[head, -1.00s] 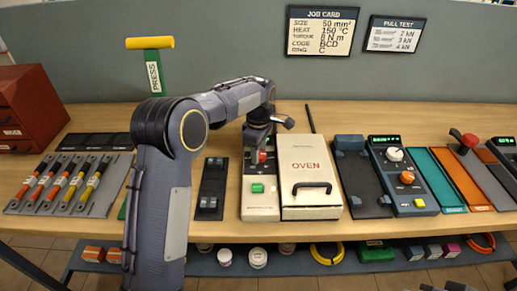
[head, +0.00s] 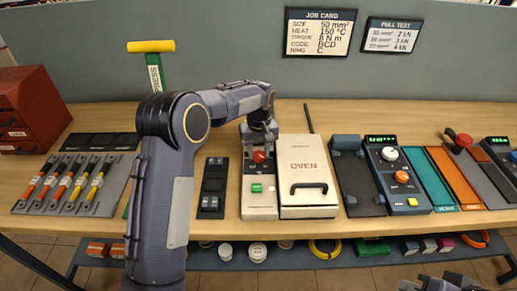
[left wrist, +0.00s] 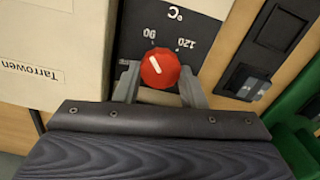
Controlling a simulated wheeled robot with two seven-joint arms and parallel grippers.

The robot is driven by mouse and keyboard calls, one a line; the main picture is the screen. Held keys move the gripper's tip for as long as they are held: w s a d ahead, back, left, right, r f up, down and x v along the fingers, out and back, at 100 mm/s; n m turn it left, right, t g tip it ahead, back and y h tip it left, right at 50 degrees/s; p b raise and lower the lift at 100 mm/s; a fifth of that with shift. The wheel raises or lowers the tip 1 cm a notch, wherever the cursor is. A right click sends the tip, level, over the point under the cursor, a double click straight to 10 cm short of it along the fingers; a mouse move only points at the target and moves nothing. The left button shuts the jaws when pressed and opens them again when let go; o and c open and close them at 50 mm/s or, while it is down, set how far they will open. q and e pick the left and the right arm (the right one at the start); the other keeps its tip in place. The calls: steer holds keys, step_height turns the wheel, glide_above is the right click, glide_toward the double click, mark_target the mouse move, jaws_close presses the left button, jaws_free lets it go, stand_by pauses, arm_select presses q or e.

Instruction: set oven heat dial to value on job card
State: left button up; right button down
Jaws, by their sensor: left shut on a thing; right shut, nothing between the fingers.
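The red oven heat dial (head: 259,157) sits on the control strip left of the oven (head: 306,160). In the left wrist view the dial (left wrist: 160,68) has a white pointer line tilted to the upper left. Printed marks by it include 120 and °C; another mark is hard to read. My left gripper (head: 260,146) is over the dial, its fingers on either side and shut on it, as the left wrist view shows (left wrist: 160,84). The job card (head: 319,32) reads HEAT 150 °C. My right gripper (head: 442,284) is partly visible at the bottom right, away from the dial.
A green button (head: 257,188) is on the strip in front of the dial. A dark switch panel (head: 213,180) lies to its left. The device with white and orange knobs (head: 398,180) stands right of the oven.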

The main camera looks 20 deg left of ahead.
arm_select(q)
steer(key=m, duration=0.3)
steer(key=shift+m+p, duration=0.3)
steer(key=shift+m, duration=0.1)
steer(key=m, duration=0.3)
steer(key=shift+d+m, duration=0.1)
steer(key=shift+m, duration=0.2)
steer(key=m+p, duration=0.1)
steer(key=m, duration=0.2)
steer(key=shift+m, duration=0.3)
steer(key=m, duration=0.3)
steer(key=shift+d+m, duration=0.15)
steer(key=shift+m, duration=0.15)
steer(key=m, duration=0.3)
steer(key=shift+r+m+p, duration=0.1)
steer(key=shift+m+p, duration=0.2)
steer(key=m, duration=0.3)
steer(key=shift+s+m, duration=0.1)
steer(key=shift+m, duration=0.3)
steer(key=m+p, duration=0.1)
steer(key=m, duration=0.2)
steer(key=shift+s+m, duration=0.1)
steer(key=shift+m, duration=1.9)
